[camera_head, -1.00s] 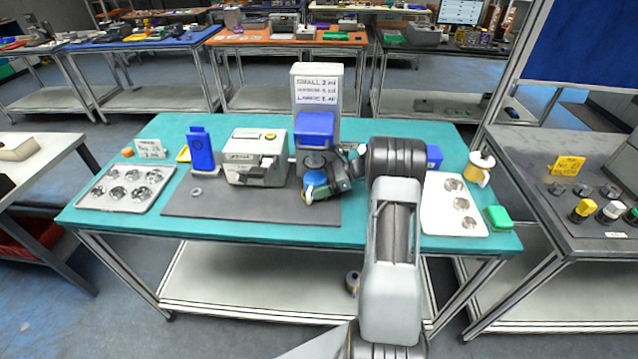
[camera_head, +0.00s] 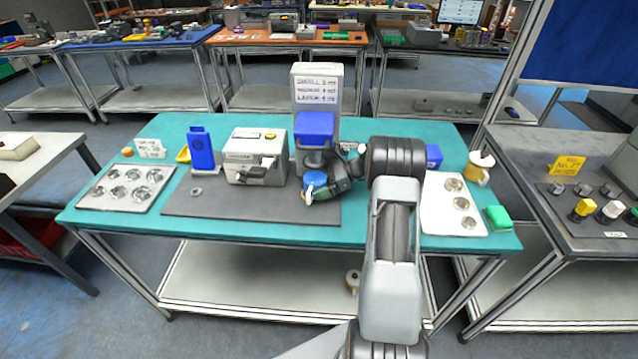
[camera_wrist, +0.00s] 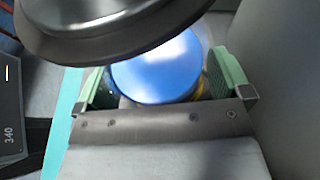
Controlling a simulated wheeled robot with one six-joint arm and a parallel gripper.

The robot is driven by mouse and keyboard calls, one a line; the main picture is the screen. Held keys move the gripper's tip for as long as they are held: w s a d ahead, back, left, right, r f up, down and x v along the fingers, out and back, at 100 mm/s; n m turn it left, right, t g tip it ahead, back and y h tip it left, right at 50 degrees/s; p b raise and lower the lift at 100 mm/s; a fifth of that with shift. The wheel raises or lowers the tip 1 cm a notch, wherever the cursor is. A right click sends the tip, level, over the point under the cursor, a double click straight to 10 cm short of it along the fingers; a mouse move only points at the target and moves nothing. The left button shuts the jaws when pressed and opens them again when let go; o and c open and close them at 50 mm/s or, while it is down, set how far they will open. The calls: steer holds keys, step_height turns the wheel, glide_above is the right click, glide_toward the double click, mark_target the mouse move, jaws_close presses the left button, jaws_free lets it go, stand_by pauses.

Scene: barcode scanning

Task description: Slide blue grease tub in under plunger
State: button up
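The blue grease tub (camera_head: 315,179) stands at the foot of the dispenser (camera_head: 315,110), which has a blue head and a sign on top. In the wrist view its round blue lid (camera_wrist: 158,70) lies between the two green finger pads of my gripper (camera_wrist: 165,88). The pads are beside the tub, and my gripper looks shut on it. A round grey metal disc, the plunger (camera_wrist: 110,25), hangs over the far part of the tub and hides some of its rim. My gripper also shows in the head view (camera_head: 325,187), reaching in from the right.
A grey machine (camera_head: 255,157) stands left of the dispenser on the dark mat (camera_head: 240,205). A blue stand (camera_head: 201,150) and a tray of metal cups (camera_head: 125,188) are further left. A white tray (camera_head: 440,205) and a green block (camera_head: 498,217) lie to the right.

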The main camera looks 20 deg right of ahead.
steer(key=shift+d, duration=0.1)
steer(key=b+v, duration=0.2)
steer(key=v, duration=1.1)
steer(key=shift+s+d+r, duration=0.15)
steer(key=shift+d+r, duration=0.05)
steer(key=shift+d, duration=0.05)
